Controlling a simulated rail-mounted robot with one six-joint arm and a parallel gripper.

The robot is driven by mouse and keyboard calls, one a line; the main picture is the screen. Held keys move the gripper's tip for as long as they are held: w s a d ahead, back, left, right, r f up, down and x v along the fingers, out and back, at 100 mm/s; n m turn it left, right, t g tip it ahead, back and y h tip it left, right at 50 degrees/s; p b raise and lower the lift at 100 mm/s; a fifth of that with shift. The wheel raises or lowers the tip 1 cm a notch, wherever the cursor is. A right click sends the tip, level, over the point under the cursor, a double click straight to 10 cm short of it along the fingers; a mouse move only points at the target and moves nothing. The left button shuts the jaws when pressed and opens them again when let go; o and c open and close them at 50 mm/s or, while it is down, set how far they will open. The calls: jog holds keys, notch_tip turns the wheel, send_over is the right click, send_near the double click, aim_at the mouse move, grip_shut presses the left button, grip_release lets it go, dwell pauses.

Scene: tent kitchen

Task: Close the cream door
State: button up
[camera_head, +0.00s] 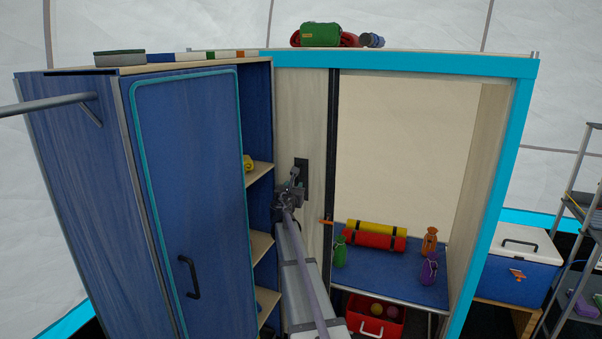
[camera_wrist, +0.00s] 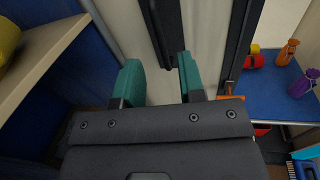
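The cream door (camera_head: 305,100) is a pale panel over the left part of the cyan-framed cabinet, with a dark strip along its right edge. The cabinet is open to the right of it. A dark upright handle (camera_head: 302,165) is on the door. My gripper (camera_head: 293,186) is in front of the door at the handle and hides part of it. In the wrist view the teal fingers of my gripper (camera_wrist: 158,72) are apart with nothing held. The handle (camera_wrist: 162,25) shows just beyond them, its lower end close to the right fingertip. Contact cannot be told.
A blue cupboard (camera_head: 195,180) with open shelves (camera_head: 262,245) stands close at the left. Inside the cabinet, a blue shelf (camera_head: 385,280) holds rolls and small bags, above a red box (camera_head: 375,318). An orange item (camera_head: 326,221) is by the door's edge strip.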

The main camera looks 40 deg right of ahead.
jog(key=shift+n, duration=0.3)
jog(key=x, duration=1)
jog(key=shift+w+a+r, duration=0.1)
jog(key=shift+a+r, duration=0.1)
grip_shut()
